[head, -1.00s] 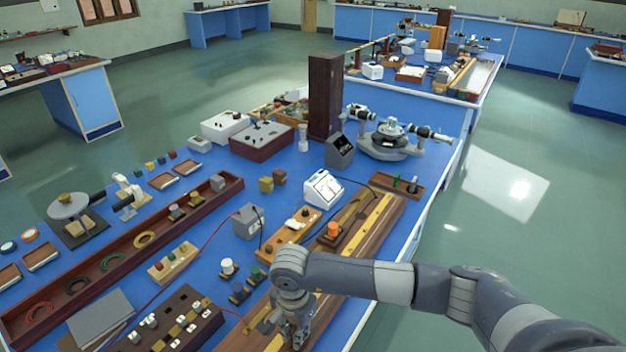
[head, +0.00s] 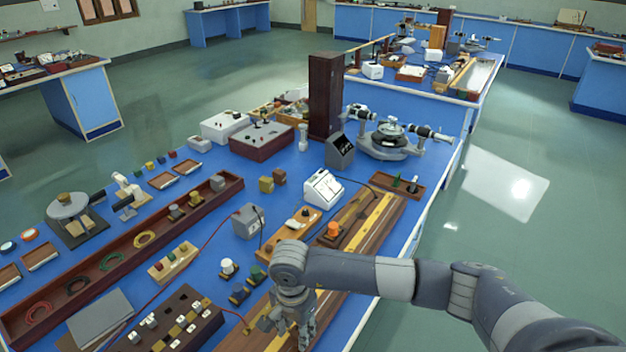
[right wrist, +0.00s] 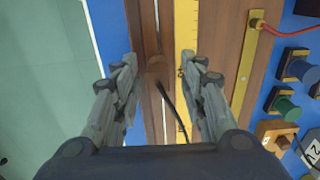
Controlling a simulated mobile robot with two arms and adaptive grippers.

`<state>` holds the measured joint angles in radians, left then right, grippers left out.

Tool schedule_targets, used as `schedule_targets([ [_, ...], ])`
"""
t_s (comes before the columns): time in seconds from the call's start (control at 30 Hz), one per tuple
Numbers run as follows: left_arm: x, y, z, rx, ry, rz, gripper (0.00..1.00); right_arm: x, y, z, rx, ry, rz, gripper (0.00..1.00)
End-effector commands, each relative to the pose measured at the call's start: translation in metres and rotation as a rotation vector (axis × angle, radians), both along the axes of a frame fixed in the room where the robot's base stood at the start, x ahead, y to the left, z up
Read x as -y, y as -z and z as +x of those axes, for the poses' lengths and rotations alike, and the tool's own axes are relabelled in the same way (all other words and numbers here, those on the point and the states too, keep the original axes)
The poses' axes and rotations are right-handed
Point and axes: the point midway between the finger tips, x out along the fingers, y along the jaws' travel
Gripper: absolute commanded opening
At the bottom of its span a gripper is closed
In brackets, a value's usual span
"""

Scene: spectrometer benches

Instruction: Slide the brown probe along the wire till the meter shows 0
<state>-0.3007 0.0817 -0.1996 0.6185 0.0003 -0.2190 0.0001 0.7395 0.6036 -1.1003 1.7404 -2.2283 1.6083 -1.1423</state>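The long wooden wire board with a yellow scale (head: 378,218) runs along the bench's right edge. My right gripper (head: 296,333) is over its near part. In the right wrist view, my right gripper (right wrist: 158,88) is open, its two fingers well apart. A small brown piece, apparently the brown probe (right wrist: 155,64), shows between them beside the yellow scale (right wrist: 187,45), with a thin black lead curving from near it. I cannot tell whether it touches the wire. The white meter (head: 322,189) stands left of the board; its reading is too small to tell. My left gripper is out of view.
Open floor (head: 500,215) lies to the right.

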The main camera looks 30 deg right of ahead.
Motion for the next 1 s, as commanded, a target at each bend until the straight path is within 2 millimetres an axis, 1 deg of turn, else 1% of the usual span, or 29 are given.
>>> schedule_targets([
  [0.03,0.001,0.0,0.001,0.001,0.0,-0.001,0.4,0.0,-0.011,0.001,0.004,-0.002,0.001,0.39],
  [0.2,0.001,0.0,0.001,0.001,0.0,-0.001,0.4,0.0,-0.047,0.001,0.004,-0.002,0.0,0.39],
  [0.3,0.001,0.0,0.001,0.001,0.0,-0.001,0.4,0.0,-0.068,0.001,0.003,-0.002,0.001,0.39],
  [0.4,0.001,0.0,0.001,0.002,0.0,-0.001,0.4,0.0,-0.085,0.001,0.002,0.0,0.001,0.39],
  [0.5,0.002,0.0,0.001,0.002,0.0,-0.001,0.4,0.0,-0.096,0.0,-0.002,-0.001,0.0,0.39],
  [0.6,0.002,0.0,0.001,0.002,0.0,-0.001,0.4,0.0,-0.103,0.0,-0.002,0.0,-0.001,0.39],
  [0.77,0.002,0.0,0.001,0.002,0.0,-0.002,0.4,-0.001,-0.104,-0.001,-0.006,0.0,0.005,0.39],
  [0.87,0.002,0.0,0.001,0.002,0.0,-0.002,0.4,-0.018,-0.101,-0.007,-0.017,0.001,0.066,0.39],
  [0.97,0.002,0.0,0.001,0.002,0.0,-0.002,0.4,-0.059,-0.1,-0.023,-0.052,0.013,0.224,0.39],
  [1.0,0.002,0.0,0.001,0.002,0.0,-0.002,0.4,-0.082,-0.102,-0.032,-0.074,0.026,0.315,0.39],
])
